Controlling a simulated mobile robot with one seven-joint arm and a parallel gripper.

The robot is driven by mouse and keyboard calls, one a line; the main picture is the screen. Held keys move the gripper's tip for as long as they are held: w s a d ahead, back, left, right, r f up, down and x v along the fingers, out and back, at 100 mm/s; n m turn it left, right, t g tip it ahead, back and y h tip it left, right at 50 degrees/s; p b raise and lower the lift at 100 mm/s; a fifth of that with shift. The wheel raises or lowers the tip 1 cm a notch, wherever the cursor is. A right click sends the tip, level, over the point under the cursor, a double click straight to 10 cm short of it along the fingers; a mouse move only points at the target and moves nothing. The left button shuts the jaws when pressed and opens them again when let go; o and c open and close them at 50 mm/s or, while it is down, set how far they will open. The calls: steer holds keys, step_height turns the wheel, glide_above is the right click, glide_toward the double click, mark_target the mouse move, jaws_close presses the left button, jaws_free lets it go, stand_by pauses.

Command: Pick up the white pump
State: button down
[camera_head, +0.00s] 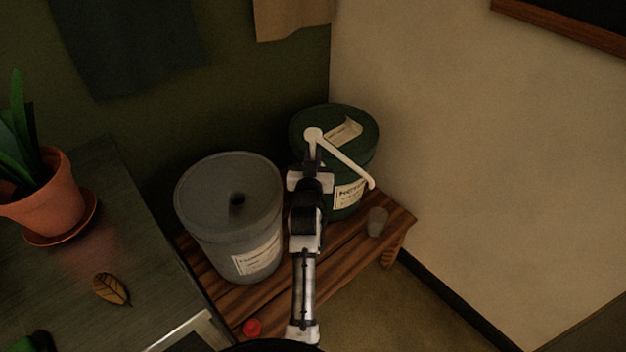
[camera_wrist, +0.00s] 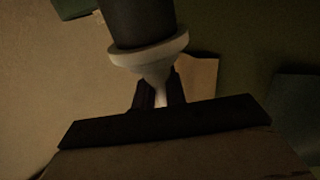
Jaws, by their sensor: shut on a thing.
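The white pump (camera_head: 313,135) shows in the head view with its round head in front of the green bucket (camera_head: 308,122) and its long spout reaching down to the right. My gripper (camera_head: 312,165) is shut on the pump just below its head. In the wrist view, the pump's pale collar (camera_wrist: 150,58) narrows down to between my fingers (camera_wrist: 158,92), and a dark cylinder (camera_wrist: 138,20) is joined above it. The pump's lower part is hidden in the head view. I cannot tell its exact height over the green bucket's lid.
A grey bucket (camera_head: 225,190) with a dark hole in its lid stands left of my arm on a wooden bench (camera_head: 345,258). A clear cup (camera_head: 377,222) and a red object (camera_head: 252,327) are on the bench. A potted plant (camera_head: 50,195) stands on the left table (camera_head: 150,270). Walls close the corner behind.

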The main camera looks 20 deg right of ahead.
steer(key=shift+r, duration=0.1)
step_height(320, 180, up, 28)
steer(key=b, duration=0.3)
stand_by(0.3)
